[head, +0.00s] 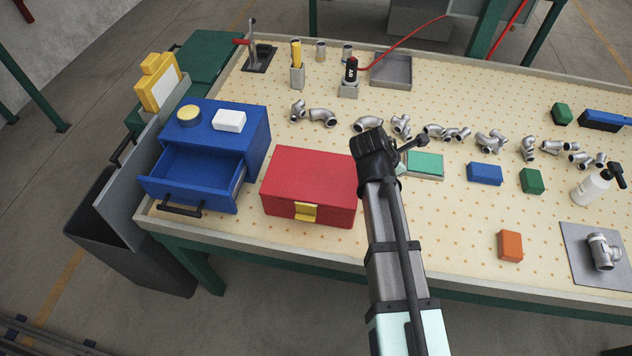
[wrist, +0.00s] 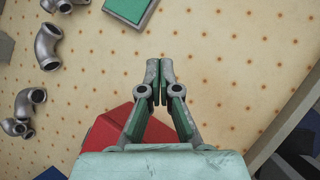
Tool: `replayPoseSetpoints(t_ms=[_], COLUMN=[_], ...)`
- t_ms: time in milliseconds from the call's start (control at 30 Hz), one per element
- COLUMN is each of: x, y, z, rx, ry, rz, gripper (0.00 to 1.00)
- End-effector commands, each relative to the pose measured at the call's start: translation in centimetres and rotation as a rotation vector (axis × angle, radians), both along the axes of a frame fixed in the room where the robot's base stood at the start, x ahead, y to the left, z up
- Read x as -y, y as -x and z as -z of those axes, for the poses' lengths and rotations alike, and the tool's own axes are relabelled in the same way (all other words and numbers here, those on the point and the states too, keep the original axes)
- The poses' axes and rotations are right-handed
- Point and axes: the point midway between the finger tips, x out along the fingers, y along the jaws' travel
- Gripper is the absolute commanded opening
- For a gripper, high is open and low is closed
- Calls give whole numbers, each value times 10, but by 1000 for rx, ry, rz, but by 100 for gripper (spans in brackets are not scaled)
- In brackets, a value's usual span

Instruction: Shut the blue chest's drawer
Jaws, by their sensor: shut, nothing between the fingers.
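The blue chest (head: 222,128) stands at the left end of the table in the head view. Its drawer (head: 190,175) is pulled out toward the table's front edge and looks empty. The drawer's dark handle (head: 180,208) is on its front face. My gripper (wrist: 160,70) is shut and empty in the wrist view, above the table. In the head view my arm reaches in right of the red box, well right of the drawer; the fingers cannot be made out clearly there. The gripper touches nothing that I can see.
A red box (head: 308,185) with a yellow latch stands right beside the chest. A yellow round item (head: 189,116) and a white block (head: 229,120) sit on the chest. Pipe fittings (head: 367,124) lie behind. A dark bin (head: 130,235) stands left of the table.

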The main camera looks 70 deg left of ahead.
Motion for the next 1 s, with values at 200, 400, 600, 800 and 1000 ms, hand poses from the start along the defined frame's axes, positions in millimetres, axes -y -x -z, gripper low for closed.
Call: replayPoseSetpoints(t_ms=[200, 400, 600, 800, 1000], x=[-26, -29, -18, -8, 4], y=[132, 247, 353, 438, 503], z=[-8, -14, -12, -3, 0], rx=[0, 10, 77, 231, 381], ry=[30, 57, 65, 22, -44], rz=[-203, -380, -557, -718, -849], gripper=[0, 0, 0, 0, 0])
